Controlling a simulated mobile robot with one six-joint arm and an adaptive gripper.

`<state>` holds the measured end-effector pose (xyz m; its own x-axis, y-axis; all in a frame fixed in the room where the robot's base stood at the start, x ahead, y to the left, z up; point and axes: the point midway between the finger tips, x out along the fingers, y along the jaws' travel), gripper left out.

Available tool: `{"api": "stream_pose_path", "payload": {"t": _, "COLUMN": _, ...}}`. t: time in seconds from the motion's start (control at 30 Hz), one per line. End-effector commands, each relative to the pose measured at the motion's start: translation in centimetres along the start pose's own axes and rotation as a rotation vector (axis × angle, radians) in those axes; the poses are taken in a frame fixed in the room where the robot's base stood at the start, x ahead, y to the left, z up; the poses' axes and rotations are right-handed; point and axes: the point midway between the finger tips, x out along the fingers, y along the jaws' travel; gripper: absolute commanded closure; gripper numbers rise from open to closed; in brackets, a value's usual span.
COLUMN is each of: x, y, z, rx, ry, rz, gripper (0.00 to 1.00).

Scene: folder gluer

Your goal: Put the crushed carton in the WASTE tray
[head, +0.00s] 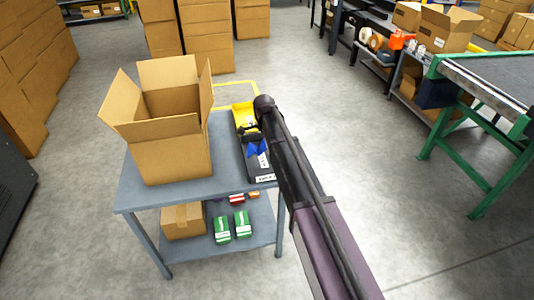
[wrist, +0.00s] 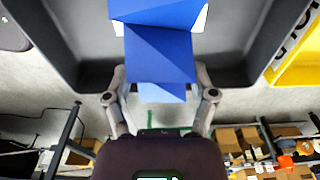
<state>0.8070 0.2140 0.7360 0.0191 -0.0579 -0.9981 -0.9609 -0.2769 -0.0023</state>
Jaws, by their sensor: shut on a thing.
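The crushed carton (wrist: 160,55) is blue and creased, with a white patch at its top edge in the wrist view. My gripper (wrist: 161,92) is shut on it, one grey finger on each side. In the head view the carton (head: 256,149) shows over a dark grey tray (head: 262,179) with a white label on its front, too small to read. Whether the carton touches the tray floor I cannot tell. The tray's walls (wrist: 62,62) surround the carton in the wrist view. A yellow tray (head: 242,108) stands behind the dark one, partly hidden by my arm.
A large open cardboard box (head: 170,158) stands left of the trays on the grey-blue table (head: 140,194). The lower shelf holds a closed box (head: 183,221) and green-and-white cartons (head: 222,230). A green-framed conveyor (head: 488,85) stands at right. Floor between is clear.

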Motion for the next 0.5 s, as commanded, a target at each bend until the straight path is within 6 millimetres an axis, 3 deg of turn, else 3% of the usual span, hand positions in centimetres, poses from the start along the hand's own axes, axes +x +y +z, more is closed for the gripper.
{"api": "stream_pose_path", "payload": {"t": 0.5, "x": 3.5, "y": 0.0, "z": 0.3, "rx": -0.001, "ry": 0.000, "rz": 0.000, "gripper": 0.59}}
